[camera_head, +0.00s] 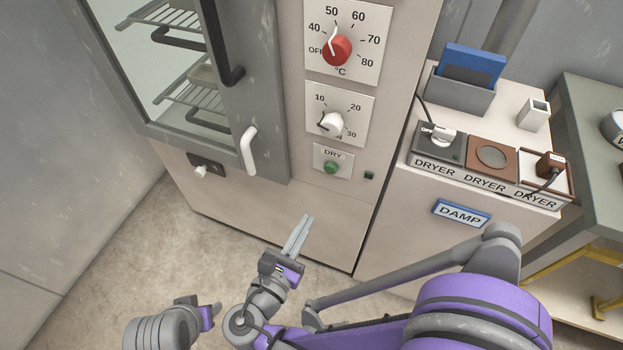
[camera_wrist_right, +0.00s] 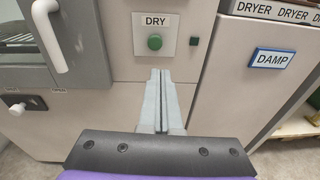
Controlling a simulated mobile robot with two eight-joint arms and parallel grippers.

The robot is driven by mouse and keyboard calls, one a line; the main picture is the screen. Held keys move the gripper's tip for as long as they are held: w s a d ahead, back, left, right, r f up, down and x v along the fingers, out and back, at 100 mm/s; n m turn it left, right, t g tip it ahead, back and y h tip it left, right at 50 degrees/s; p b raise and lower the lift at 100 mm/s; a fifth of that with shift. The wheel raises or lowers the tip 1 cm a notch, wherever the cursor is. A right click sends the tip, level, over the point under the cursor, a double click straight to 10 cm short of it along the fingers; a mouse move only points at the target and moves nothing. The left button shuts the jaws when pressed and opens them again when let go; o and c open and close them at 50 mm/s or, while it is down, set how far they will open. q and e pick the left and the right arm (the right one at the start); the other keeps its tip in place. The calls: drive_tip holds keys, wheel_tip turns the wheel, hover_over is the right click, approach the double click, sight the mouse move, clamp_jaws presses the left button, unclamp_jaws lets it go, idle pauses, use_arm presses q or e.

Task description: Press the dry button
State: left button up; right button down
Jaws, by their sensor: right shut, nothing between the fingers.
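The dry button (camera_head: 331,168) is a round green knob on a white plate marked DRY, low on the front of the beige cabinet. It also shows in the right wrist view (camera_wrist_right: 155,42), straight ahead of the fingertips. My right gripper (camera_head: 304,222) is shut and empty, its two grey fingers side by side. In the head view its tips are below and slightly left of the button, apart from it. The right wrist view shows the fingers (camera_wrist_right: 161,72) pointing up toward the plate. My left gripper (camera_head: 212,310) is at the bottom left; its fingers are too unclear to judge.
Above the button are a white timer knob (camera_head: 331,123) and a red temperature knob (camera_head: 337,50). A glass door (camera_head: 170,60) with a white handle (camera_head: 248,150) is at left. A small dark green square (camera_head: 369,175) sits right of the plate. A side cabinet marked DAMP (camera_head: 461,213) stands at right.

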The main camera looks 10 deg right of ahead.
sight(329, 170)
drive_tip(key=shift+a+r+n+t, duration=0.1)
drive_tip(key=shift+a+n+t, duration=0.25)
drive_tip(key=shift+a, duration=0.25)
drive_tip(key=shift+d, duration=0.1)
drive_tip(key=b+x, duration=0.2)
drive_tip(key=x, duration=1.1)
drive_tip(key=shift+w+d, duration=0.1)
drive_tip(key=shift+d, duration=0.05)
drive_tip(key=shift+w+d, duration=0.1)
drive_tip(key=shift+w, duration=0.15)
